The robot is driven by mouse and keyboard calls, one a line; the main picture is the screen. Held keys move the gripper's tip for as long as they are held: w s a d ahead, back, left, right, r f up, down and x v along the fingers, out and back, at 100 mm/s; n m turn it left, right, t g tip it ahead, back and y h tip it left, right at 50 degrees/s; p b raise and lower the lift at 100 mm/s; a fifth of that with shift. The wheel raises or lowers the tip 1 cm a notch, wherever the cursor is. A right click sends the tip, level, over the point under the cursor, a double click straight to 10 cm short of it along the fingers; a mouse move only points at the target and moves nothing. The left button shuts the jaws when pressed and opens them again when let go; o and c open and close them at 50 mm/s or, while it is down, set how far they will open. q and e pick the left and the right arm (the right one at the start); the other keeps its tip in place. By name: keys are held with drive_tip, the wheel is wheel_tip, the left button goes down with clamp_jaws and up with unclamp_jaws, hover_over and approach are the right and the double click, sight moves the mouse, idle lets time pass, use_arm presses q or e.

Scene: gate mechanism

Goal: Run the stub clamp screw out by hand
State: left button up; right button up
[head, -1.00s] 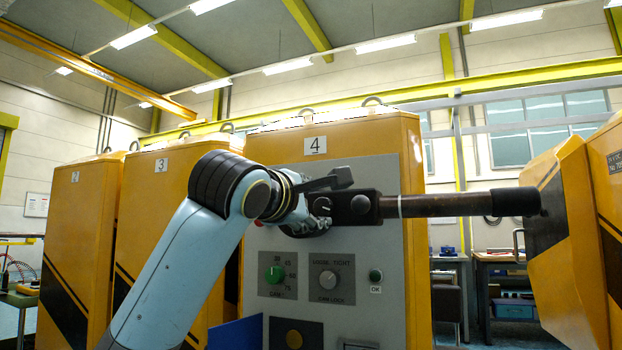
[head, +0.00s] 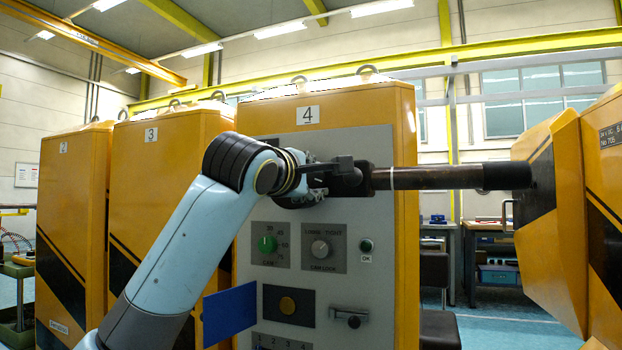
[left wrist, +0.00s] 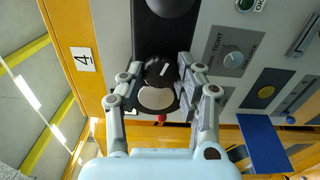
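A dark clamp block (head: 352,186) holds a long brown bar (head: 425,178) that runs right in front of cabinet 4. In the left wrist view the block (left wrist: 164,28) is at the top. Below it is a dark round screw head or knob (left wrist: 160,72) with a white mark, and a pale disc just below that; I take the knob as the clamp screw. My left gripper (head: 335,178) is at the block's left end. In the left wrist view its fingers (left wrist: 160,75) lie on both sides of the knob; whether they press on it I cannot tell. My right gripper is not in view.
The grey panel (head: 375,270) behind has a green cam knob (head: 267,244), a cam lock dial (head: 320,249), an OK button (head: 366,245) and a small latch (head: 350,317). A blue flap (head: 229,312) stands out at the lower left. A yellow housing (head: 552,225) is at the bar's right end.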

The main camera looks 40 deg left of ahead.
use_arm(q)
drive_tip(key=c, duration=0.4)
drive_tip(key=shift+o, duration=0.2)
drive_tip(key=shift+n+p, duration=0.45)
drive_tip(key=shift+n, duration=0.75)
drive_tip(key=o, duration=1.1)
drive_tip(key=shift+o, duration=0.2)
drive_tip(key=shift+s, duration=0.1)
drive_tip(key=p+v, duration=0.1)
drive_tip(key=v, duration=0.6)
drive_tip(key=shift+p, duration=0.4)
